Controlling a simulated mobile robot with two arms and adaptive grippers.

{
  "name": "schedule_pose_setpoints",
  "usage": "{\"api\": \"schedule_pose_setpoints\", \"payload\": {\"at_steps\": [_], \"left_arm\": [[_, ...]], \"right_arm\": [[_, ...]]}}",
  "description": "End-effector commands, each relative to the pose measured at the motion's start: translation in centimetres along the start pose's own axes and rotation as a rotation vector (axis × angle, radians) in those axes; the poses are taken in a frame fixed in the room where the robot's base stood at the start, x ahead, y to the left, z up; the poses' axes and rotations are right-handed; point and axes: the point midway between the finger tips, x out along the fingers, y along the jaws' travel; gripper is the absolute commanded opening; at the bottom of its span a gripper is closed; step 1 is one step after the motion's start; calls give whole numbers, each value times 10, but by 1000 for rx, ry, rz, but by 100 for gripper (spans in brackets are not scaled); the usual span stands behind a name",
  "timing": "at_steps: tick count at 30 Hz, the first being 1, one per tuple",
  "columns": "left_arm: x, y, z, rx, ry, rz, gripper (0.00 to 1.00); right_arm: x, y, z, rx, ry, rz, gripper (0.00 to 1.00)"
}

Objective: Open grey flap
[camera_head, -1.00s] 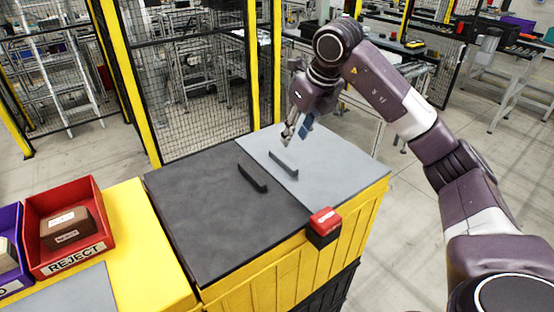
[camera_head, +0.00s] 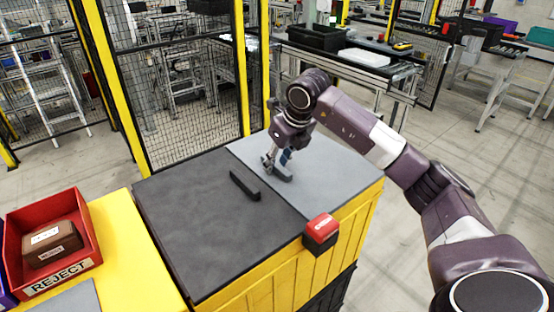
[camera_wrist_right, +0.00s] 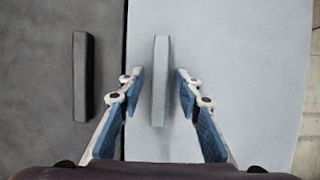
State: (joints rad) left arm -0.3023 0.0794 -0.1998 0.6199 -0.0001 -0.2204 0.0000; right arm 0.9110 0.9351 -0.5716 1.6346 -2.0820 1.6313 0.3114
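The grey flap (camera_head: 335,165) is the light grey right half of the top of a yellow crate, and it lies flat and closed. Its grey bar handle (camera_head: 283,173) sits near its left edge. My right gripper (camera_head: 276,162) is at this handle from above. In the right wrist view the open fingers (camera_wrist_right: 158,75) stand on either side of the grey handle (camera_wrist_right: 160,90), with a gap on each side. The dark flap (camera_head: 205,215) beside it is also flat, with a black handle (camera_head: 244,186). My left gripper is not in view.
A red and black box (camera_head: 321,232) sits at the crate's front edge. Mesh fencing (camera_head: 180,90) stands behind the crate.

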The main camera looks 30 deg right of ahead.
Motion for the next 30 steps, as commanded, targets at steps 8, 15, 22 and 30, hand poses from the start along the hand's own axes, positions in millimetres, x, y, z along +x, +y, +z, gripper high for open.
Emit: {"api": "schedule_pose_setpoints", "payload": {"at_steps": [8,15,22,30], "left_arm": [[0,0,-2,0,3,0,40],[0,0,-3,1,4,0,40],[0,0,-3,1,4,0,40],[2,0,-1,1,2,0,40]], "right_arm": [[1,0,0,0,0,0,28],[1,0,0,0,0,0,1],[1,0,0,0,0,0,0],[-5,-1,-4,7,-1,14,0]]}}
